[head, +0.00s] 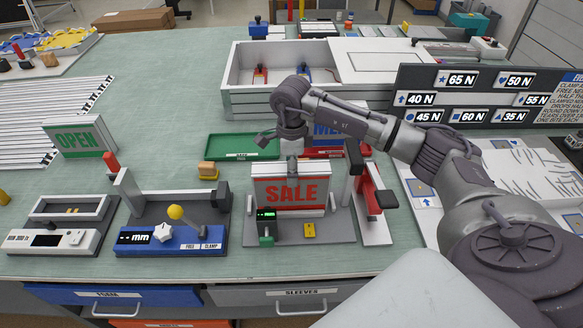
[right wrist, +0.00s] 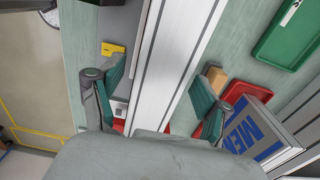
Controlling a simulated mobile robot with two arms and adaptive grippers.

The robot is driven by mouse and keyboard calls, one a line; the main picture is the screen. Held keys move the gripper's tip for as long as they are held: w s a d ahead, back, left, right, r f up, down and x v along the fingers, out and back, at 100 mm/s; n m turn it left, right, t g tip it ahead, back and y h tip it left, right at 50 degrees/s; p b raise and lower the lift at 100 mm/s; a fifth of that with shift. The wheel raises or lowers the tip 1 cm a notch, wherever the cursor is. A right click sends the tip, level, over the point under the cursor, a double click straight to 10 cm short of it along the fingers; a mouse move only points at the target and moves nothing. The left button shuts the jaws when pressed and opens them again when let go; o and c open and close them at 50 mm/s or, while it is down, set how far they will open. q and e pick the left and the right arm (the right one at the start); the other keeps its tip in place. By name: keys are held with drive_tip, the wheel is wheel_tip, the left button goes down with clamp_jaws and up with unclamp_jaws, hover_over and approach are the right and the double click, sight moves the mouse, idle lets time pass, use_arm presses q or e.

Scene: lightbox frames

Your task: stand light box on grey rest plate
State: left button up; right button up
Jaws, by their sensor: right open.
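The light box with red SALE lettering (head: 290,193) stands upright on a grey plate (head: 335,230) near the front of the table. My right gripper (head: 292,165) is above it, pointing down at its top edge. In the right wrist view the box's pale grooved top (right wrist: 180,60) runs between the two spread fingers of the right gripper (right wrist: 157,105). The gripper is open, one finger on each side of the box. Whether the fingers touch the box cannot be told. My left gripper is not in view.
A green gauge (head: 266,226) and yellow block (head: 309,230) are in front of the box. A red clamp stand (head: 373,195) is at its right. A blue fixture (head: 185,238) is left. A green tray (head: 243,147) and blue-lettered MEN box (right wrist: 252,135) are behind.

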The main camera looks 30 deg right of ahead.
wheel_tip(320, 180, up, 12)
drive_tip(key=b, duration=0.3)
drive_tip(key=shift+b, duration=0.35)
drive_tip(key=shift+f, duration=0.1)
